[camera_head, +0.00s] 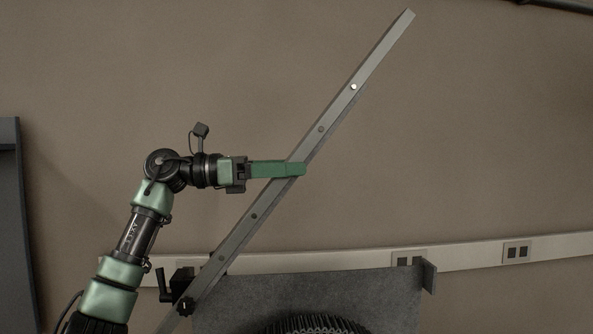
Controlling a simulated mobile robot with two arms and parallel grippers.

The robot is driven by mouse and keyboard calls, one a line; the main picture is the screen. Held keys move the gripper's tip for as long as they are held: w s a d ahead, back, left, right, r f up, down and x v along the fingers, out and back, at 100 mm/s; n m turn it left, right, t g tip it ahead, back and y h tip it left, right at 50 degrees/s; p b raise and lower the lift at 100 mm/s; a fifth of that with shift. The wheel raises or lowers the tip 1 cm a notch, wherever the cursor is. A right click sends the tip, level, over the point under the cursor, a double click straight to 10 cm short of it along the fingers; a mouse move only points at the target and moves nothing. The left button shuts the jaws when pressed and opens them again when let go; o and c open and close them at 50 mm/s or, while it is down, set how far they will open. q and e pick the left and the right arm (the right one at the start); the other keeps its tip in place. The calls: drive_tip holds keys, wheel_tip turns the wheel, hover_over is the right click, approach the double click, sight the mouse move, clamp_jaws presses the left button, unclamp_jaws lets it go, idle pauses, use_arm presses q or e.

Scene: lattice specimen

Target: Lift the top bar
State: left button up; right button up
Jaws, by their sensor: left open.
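The top bar (338,107) is a long grey metal bar with several round holes or studs along it. It stands tilted, rising from the lower left to the upper right in the head view. Its lower end passes a black clamp-like knob (181,285) near the left corner of a grey panel. My left gripper (300,169) reaches across the bar at about its middle, with its green fingers overlapping it. The fingers are open, seen edge-on, and I cannot tell whether they touch the bar. My right gripper is not in view.
A grey panel (240,300) with a small upright bracket (429,276) at its right corner fills the bottom middle. A black ribbed round part (312,325) shows at the bottom edge. A pale wall rail (470,256) with sockets runs behind. A dark upright (14,220) stands far left.

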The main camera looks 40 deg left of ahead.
sight(256, 199)
use_arm(q)
drive_tip(key=b+v, duration=0.1)
drive_tip(key=v, duration=0.5)
